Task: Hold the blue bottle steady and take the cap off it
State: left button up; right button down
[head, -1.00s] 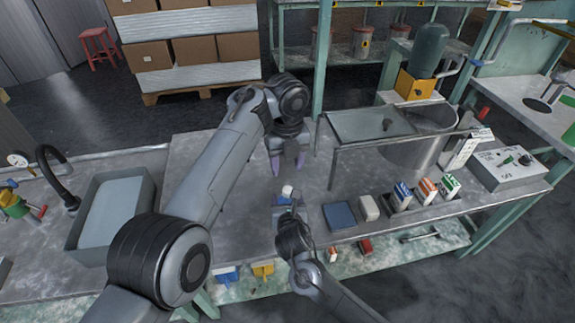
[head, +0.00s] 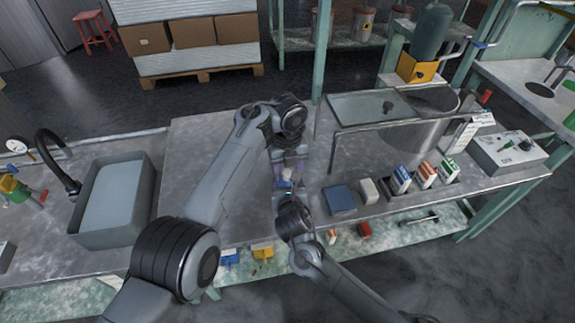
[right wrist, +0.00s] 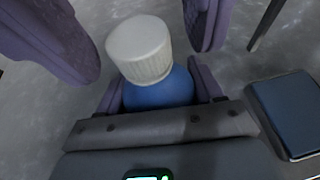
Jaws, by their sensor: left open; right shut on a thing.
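The blue bottle (right wrist: 160,94) stands upright with its white ribbed cap (right wrist: 139,48) on, as the right wrist view shows. My right gripper (right wrist: 158,88) is shut on the bottle's body, below the cap. My left gripper (right wrist: 147,60) is open, with one purple finger on each side of the cap and a gap to both. In the head view the cap (head: 287,174) is small and pale between the left gripper's fingers (head: 290,170). Most of the bottle is hidden there by my right gripper and wrist.
A metal frame (head: 334,160) stands close on the right. A grey basin (head: 115,200) is at left. The bench between is clear.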

pick_arm(q)
jog(key=shift+c, duration=0.2)
grip_shut()
jog(key=n, duration=0.4)
jog(key=shift+n, duration=0.4)
jog(key=n, duration=1)
jog(key=shift+n, duration=0.3)
jog(key=n, duration=0.4)
jog(key=shift+r+n, duration=0.1)
jog(key=shift+n, duration=0.2)
